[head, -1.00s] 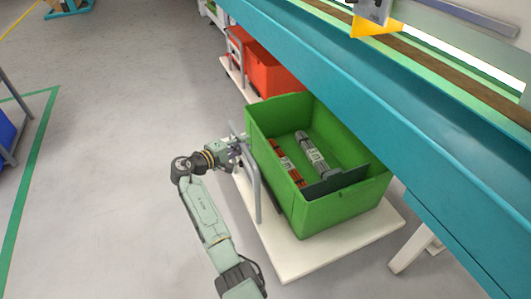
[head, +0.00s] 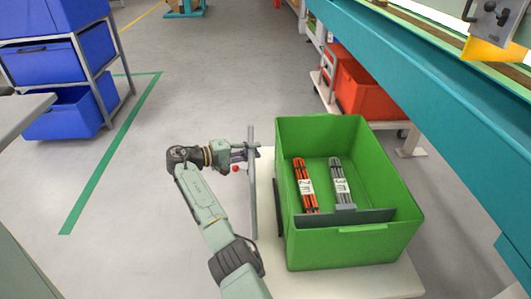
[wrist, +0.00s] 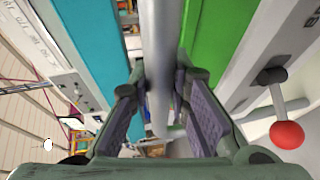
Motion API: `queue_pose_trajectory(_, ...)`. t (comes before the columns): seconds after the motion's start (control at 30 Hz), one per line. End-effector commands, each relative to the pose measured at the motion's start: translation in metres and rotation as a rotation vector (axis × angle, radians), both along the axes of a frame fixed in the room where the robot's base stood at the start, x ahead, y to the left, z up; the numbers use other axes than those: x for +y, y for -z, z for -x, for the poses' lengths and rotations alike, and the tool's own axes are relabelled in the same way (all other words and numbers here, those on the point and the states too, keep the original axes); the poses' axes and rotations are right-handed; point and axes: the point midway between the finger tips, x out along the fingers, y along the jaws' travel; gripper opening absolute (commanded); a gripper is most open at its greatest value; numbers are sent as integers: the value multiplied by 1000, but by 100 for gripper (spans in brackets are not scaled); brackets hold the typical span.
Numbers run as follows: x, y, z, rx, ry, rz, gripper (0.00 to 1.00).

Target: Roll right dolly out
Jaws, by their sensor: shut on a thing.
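The dolly (head: 405,282) has a flat cream deck and an upright grey tube handle (head: 253,205) on its left side. It carries a green crate (head: 350,248) holding a red bundle (head: 305,186) and a grey bundle (head: 341,182), with a dark divider in front. My gripper (head: 246,152) is shut on the handle near its top. In the wrist view the grey tube (wrist: 160,55) runs between my two fingers (wrist: 160,100). The crate stands beside the teal bench, with floor showing between them.
A red crate (head: 366,92) on another dolly is behind, under the teal bench (head: 440,80). Blue bins (head: 75,105) on a rack stand at left, beyond a green floor line (head: 115,155). Grey floor (head: 190,95) ahead is clear. A red knob (wrist: 286,135) shows in the wrist view.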

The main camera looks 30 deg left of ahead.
Motion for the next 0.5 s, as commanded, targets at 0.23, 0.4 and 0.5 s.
queue_pose_trajectory(0.23, 10, 0, 6, -2, -2, -1, 0)
queue_pose_trajectory(0.4, 11, -1, 7, -2, -5, -2, 0)
queue_pose_trajectory(0.5, 12, -1, 8, -2, -6, -2, 0)
